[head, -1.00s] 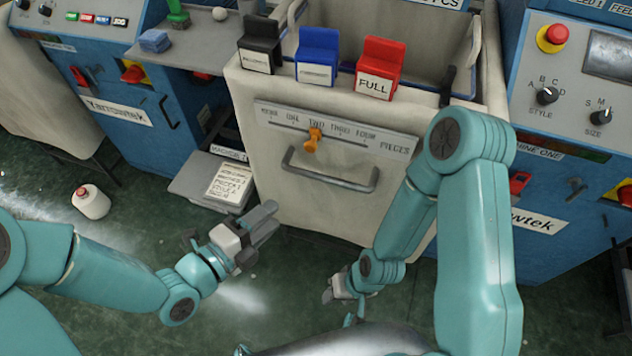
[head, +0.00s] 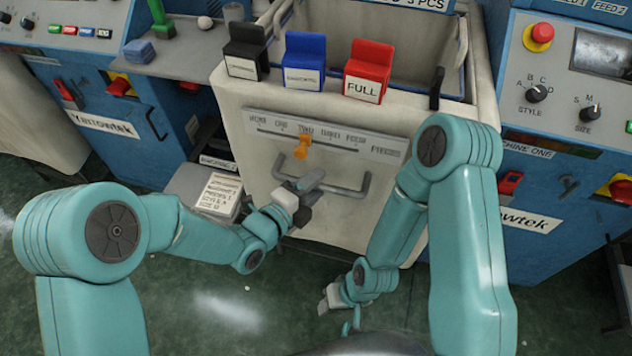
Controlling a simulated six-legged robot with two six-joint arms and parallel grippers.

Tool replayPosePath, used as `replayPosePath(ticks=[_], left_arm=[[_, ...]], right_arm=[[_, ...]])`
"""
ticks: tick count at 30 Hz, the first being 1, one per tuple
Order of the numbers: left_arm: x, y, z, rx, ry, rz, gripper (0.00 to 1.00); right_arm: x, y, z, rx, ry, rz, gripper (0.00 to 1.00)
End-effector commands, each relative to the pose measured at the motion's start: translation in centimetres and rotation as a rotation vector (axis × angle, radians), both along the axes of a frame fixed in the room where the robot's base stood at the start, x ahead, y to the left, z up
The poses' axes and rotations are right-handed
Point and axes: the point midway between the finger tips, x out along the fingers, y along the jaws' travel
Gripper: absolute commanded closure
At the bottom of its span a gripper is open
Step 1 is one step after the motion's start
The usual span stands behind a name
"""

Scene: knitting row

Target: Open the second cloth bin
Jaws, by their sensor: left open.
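The cream cloth bin (head: 235,100) stands in the middle, between two blue machines. Its front has a grey bar handle (head: 345,191) below a scale plate (head: 365,146) marked with number words. An orange pointer (head: 302,146) sits at the "TWO" mark. My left gripper (head: 309,196) is open in front of the left part of the handle and overlaps it in the picture. I cannot tell whether it touches the handle. My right gripper (head: 331,298) hangs low over the floor, right of centre, apart from the bin; its jaws are too small to read.
Black (head: 245,50), blue (head: 304,60) and red "FULL" (head: 369,70) tags sit on the bin's front rim. A paper note (head: 220,194) lies on a low grey box at the bin's left. Green floor is clear at lower left.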

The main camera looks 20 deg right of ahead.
Motion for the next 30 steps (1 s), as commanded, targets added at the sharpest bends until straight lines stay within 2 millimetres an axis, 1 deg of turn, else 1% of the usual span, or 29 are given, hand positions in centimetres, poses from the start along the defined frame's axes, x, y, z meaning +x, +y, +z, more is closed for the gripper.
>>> replayPosePath(ticks=[3, 11, 12, 13, 14, 15, 16, 23, 30], left_arm=[[0.35, -0.65, -0.18, 0.000, 0.001, -0.001, 0.56], [0.48, -0.75, -0.19, 0.000, 0.001, 0.000, 0.56], [0.47, -0.76, -0.19, 0.000, 0.001, 0.000, 0.62], [0.46, -0.75, -0.19, 0.000, 0.001, 0.000, 0.72], [0.46, -0.75, -0.19, 0.000, 0.001, 0.000, 0.82], [0.47, -0.74, -0.19, 0.000, 0.001, 0.000, 0.95], [0.46, -0.74, -0.19, 0.001, 0.001, 0.000, 1.00], [0.45, -0.72, -0.22, 0.001, 0.001, 0.000, 1.00], [0.29, -0.60, -0.41, 0.001, 0.001, 0.000, 1.00]], right_arm=[[-0.01, 0.00, 0.05, 0.000, 0.000, 0.000, 0.57], [-0.01, 0.01, 0.04, 0.000, 0.000, 0.000, 0.57], [-0.01, 0.01, 0.04, 0.000, 0.000, 0.000, 0.57], [-0.01, 0.01, 0.04, 0.000, 0.000, 0.000, 0.57], [-0.01, 0.01, 0.04, 0.000, 0.000, 0.000, 0.57], [-0.01, 0.01, 0.04, 0.000, 0.000, 0.000, 0.57], [-0.01, 0.01, 0.04, 0.000, 0.000, 0.000, 0.57], [-0.01, 0.00, -0.02, 0.000, 0.000, 0.000, 0.57], [0.00, 0.00, -0.77, 0.000, 0.000, 0.000, 0.57]])
